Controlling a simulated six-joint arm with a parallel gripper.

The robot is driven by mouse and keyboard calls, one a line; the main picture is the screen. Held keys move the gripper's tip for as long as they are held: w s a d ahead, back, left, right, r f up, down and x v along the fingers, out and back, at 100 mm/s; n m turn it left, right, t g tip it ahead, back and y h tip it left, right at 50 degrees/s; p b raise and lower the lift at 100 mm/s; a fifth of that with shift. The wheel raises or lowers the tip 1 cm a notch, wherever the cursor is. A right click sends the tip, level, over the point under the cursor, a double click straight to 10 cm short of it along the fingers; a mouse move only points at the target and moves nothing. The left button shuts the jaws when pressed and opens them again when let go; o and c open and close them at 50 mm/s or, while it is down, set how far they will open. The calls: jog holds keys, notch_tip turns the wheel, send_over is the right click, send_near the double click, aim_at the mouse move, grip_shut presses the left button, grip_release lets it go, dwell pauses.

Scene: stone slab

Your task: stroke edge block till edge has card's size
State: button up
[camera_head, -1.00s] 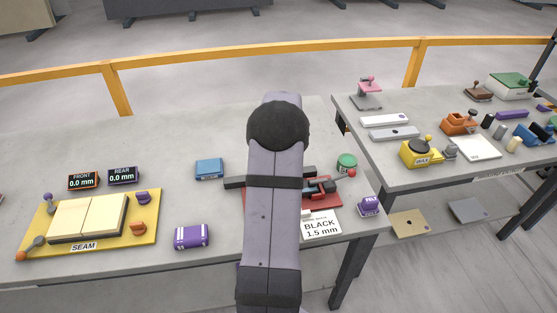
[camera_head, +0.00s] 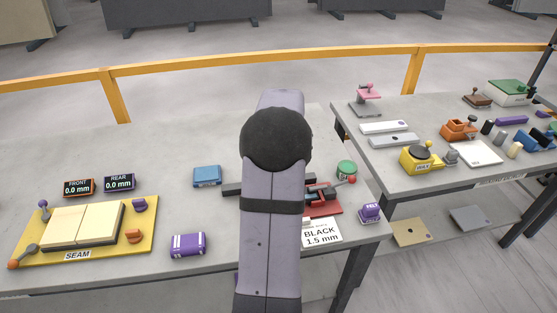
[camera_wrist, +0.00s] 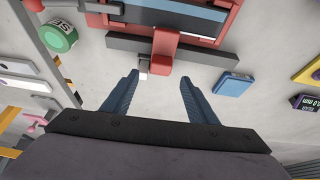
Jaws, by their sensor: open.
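The card (camera_head: 321,233), reading BLACK 1.5 mm, lies at the table's front right. Behind it is a red fixture (camera_head: 326,209) with a red-knobbed lever, partly hidden by my arm. In the wrist view the fixture (camera_wrist: 224,34) holds a dark and blue-grey piece (camera_wrist: 170,18). A dark bar (camera_wrist: 120,41) runs along it, with a red block (camera_wrist: 161,64) across the bar and a small whitish piece beside it. I cannot tell for sure which is the edge block. My gripper (camera_wrist: 160,78) is open and empty, its fingertips either side of the red block's end. The arm hides it in the head view.
A blue block (camera_head: 206,176) and purple block (camera_head: 188,244) stand left of my arm. The yellow SEAM board (camera_head: 148,238) is farther left, with two 0.0 mm displays behind. A green tin (camera_head: 346,168) and purple FELT block (camera_head: 370,213) stand right. A second table holds several tools.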

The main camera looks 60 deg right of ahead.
jog(key=s+d+f+n+t+h+b, duration=0.1)
jog(key=s+d+f+n+h+b, duration=0.45)
jog(key=n+b, duration=1.05)
jog(key=a+n+t+h+b, duration=0.1)
jog(key=a+n+t+b, duration=0.1)
jog(key=n+b, duration=0.4)
jog(key=w+a+f+n+t+h+b, duration=0.1)
jog(key=a+n+t+b, duration=0.1)
jog(key=n+b, duration=0.4)
jog(key=w+a+f+n+t+h+b, duration=0.1)
jog(key=a+n+t+h+b, duration=0.1)
jog(key=n+b, duration=0.4)
jog(key=shift+w+a+f+t+b, duration=0.2)
jog(key=shift+t+b, duration=0.3)
jog(key=shift+b, duration=0.85)
jog(key=shift+w+a+r+t+b, duration=0.1)
jog(key=shift+a+t+b, duration=0.3)
jog(key=shift+b, duration=0.9)
jog(key=shift+w+a+f+n+t+b, duration=0.15)
jog(key=shift+a+n+t+b, duration=0.35)
jog(key=shift+n, duration=0.4)
jog(key=shift+x, duration=3.65)
jog(key=shift+f, duration=0.1)
grip_shut()
